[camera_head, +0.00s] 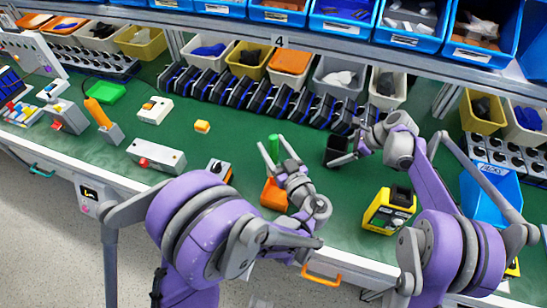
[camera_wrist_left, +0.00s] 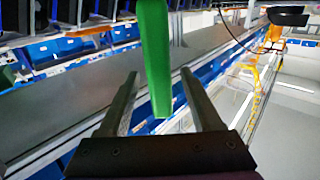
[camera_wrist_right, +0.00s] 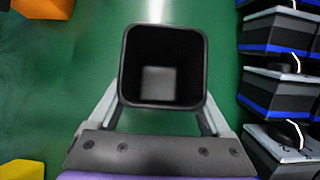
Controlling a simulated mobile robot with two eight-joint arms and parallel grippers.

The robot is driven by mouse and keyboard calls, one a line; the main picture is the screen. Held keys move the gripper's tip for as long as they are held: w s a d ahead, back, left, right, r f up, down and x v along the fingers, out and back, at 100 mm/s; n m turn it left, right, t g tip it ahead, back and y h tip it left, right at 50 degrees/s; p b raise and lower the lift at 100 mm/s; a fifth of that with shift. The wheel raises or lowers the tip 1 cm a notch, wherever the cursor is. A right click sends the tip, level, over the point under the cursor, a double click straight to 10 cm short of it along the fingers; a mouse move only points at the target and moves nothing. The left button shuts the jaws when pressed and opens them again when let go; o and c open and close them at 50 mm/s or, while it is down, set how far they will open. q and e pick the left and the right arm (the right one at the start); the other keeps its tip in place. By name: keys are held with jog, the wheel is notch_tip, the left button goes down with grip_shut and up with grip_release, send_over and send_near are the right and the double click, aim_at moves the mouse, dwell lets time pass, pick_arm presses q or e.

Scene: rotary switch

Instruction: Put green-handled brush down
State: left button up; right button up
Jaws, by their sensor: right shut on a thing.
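The green handle (camera_head: 273,148) of the brush stands roughly upright near the middle of the bench. It also shows between the fingers in the left wrist view (camera_wrist_left: 158,60), with a gap on each side. Its bristles are not visible. My left gripper (camera_head: 277,150) is open around the handle. My right gripper (camera_head: 345,158) is shut on a black square cup (camera_head: 337,146). The right wrist view shows this cup (camera_wrist_right: 130,60) from above, open and empty inside.
A row of black and blue switch boxes (camera_head: 265,95) stands behind. An orange block (camera_head: 274,194) lies beside my left wrist. A yellow device (camera_head: 388,212) stands at the right.

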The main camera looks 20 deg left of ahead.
pick_arm(q)
grip_shut()
dwell(1.2)
